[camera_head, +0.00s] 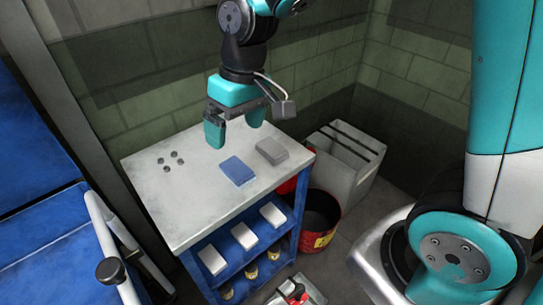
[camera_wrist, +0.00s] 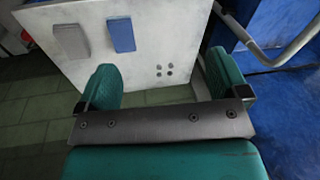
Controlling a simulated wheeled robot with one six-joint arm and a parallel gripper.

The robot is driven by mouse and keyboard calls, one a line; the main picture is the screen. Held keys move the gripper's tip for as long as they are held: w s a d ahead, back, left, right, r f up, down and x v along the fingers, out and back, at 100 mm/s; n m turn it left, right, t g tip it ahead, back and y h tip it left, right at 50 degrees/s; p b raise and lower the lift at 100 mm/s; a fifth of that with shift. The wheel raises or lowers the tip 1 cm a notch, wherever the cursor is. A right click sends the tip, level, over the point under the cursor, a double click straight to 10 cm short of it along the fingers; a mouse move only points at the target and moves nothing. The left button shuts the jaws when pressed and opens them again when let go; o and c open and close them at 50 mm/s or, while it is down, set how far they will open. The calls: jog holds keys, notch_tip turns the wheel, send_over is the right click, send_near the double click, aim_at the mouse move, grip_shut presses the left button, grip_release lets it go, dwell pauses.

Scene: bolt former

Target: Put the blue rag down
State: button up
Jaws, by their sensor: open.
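The blue rag (camera_head: 237,171) is a flat folded rectangle lying on the pale top of the cart (camera_head: 180,205). It also shows in the wrist view (camera_wrist: 121,35), lying flat on the same top. My gripper (camera_head: 235,135) is above the cart top, behind the rag in the head view and clear of it. Its two teal fingers are wide apart in the wrist view (camera_wrist: 160,90), with nothing between them.
A grey folded block (camera_head: 272,151) lies right of the rag. Several small nuts (camera_head: 171,162) lie on the left of the top. White boxes (camera_head: 244,236) sit on the shelf below. A red bin (camera_head: 318,215) and grey crate (camera_head: 345,160) stand right of the cart.

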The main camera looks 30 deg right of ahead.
jog(key=s+a+r+n+y, duration=0.1)
jog(key=s+r, duration=0.4)
jog(key=s, duration=1.1)
jog(key=shift+a+n+y, duration=0.2)
jog(key=shift+n+y, duration=0.3)
jog(key=shift+n, duration=0.3)
jog(key=shift+o, duration=0.2)
jog(key=shift+r, duration=0.15)
jog(key=shift+o, duration=0.3)
jog(key=shift+w, duration=0.15)
jog(key=m+h+b, duration=0.4)
jog(key=m+b, duration=0.1)
jog(key=b, duration=0.1)
send_over(236, 168)
notch_tip(236, 168, down, 12)
notch_tip(236, 168, down, 17)
jog(key=p, duration=0.3)
jog(key=shift+d, duration=0.1)
jog(key=c, duration=1.1)
jog(key=shift+o, duration=0.2)
